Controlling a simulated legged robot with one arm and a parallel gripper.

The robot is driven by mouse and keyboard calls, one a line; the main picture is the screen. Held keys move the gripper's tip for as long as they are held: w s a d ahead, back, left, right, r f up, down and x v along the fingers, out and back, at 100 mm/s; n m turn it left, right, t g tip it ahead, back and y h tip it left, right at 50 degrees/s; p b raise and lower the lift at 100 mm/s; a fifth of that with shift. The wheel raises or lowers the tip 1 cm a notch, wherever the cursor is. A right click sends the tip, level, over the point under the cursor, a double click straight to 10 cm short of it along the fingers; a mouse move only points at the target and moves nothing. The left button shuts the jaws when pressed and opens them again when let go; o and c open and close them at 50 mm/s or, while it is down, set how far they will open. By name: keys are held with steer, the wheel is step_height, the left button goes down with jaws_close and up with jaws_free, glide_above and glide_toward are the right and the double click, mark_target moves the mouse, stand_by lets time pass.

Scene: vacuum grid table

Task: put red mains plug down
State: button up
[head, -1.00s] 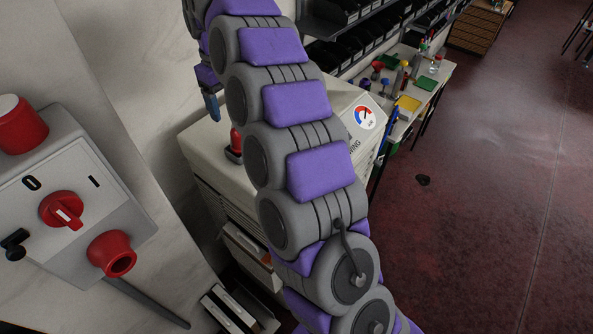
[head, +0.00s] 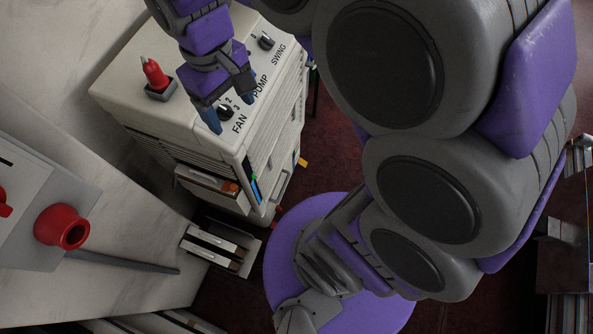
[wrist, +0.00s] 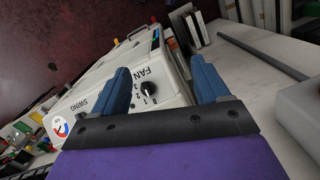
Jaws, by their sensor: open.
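The red mains plug (head: 153,75) stands upright in a small dark grey holder (head: 162,91) on top of the white unit (head: 120,100), at its back left. My gripper (head: 232,108) is open and empty, over the front part of that unit, to the right of the plug and apart from it. Its blue fingers are near the black FAN knob (head: 225,111). In the wrist view my gripper (wrist: 162,68) shows spread fingers with the FAN knob (wrist: 148,88) between them. I cannot make out the plug in the wrist view.
A grey wall box with a red socket (head: 62,227) is at the left. A second black knob (head: 266,41) sits by the SWING label. A small shelf with binders (head: 215,245) stands below the unit. My arm fills the right side.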

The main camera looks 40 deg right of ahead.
steer(key=s+d+f+m, duration=0.1)
steer(key=s+f, duration=0.2)
steer(key=s, duration=0.4)
steer(key=s+d+f+m, duration=0.2)
steer(key=s+f, duration=0.1)
steer(key=s, duration=0.5)
steer(key=shift+s+d+f+g, duration=0.2)
steer(key=shift+f+g, duration=0.1)
steer(key=shift+f, duration=0.1)
steer(key=shift+w+f, duration=0.1)
step_height(320, 180, down, 14)
steer(key=b, duration=1.4)
